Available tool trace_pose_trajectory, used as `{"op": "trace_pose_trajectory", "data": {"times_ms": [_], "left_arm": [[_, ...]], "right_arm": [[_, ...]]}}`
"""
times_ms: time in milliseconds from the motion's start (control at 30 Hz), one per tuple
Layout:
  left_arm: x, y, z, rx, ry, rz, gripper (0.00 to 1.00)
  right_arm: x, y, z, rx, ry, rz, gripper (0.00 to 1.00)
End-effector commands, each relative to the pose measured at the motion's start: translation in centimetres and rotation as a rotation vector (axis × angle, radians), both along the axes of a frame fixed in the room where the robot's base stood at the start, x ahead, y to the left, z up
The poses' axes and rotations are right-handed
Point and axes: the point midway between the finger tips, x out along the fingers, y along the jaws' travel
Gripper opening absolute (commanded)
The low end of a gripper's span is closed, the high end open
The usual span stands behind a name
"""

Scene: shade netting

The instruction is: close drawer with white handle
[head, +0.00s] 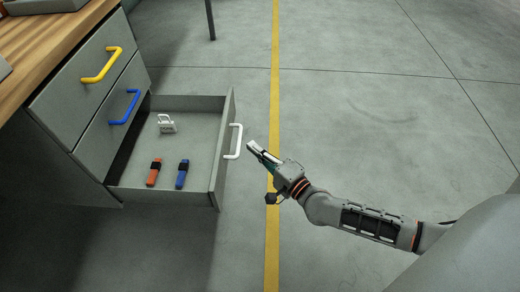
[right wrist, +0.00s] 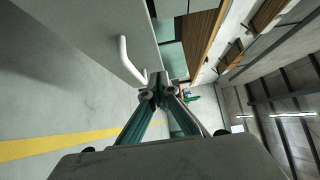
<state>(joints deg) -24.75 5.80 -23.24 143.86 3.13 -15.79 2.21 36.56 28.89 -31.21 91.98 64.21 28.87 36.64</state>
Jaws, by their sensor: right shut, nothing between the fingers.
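The bottom drawer (head: 222,150) of the grey cabinet is pulled out, and its white handle (head: 234,141) is on its front panel. My right gripper (head: 252,147) is shut and empty, just to the right of the white handle in the head view. In the right wrist view the white handle (right wrist: 128,62) is to the left of the shut fingertips (right wrist: 158,80), close to the drawer front. I cannot tell whether the fingertips touch the handle or panel. My left gripper is not in view.
A drawer with a yellow handle (head: 101,65) and one with a blue handle (head: 124,107) are shut above. The open drawer holds a white item (head: 167,123), an orange item (head: 154,172) and a blue item (head: 182,174). The floor to the right is clear.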

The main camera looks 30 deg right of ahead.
Motion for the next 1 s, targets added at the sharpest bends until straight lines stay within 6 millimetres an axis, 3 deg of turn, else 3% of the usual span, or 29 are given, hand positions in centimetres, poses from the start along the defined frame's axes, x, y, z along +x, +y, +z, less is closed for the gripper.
{"op": "trace_pose_trajectory", "data": {"times_ms": [233, 400, 600, 1000], "left_arm": [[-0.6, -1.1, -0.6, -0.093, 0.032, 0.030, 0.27], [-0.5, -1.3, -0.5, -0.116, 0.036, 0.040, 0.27], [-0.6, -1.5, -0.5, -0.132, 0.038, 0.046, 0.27], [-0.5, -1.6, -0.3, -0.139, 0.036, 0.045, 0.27]], "right_arm": [[4.6, 0.9, -0.5, 0.000, 0.005, 0.000, 0.00], [5.8, 3.1, -0.3, 0.001, 0.003, 0.000, 0.00], [6.5, 4.1, -0.2, -0.002, 0.003, 0.001, 0.00], [6.5, 4.2, -0.1, -0.002, 0.002, 0.001, 0.00]]}}
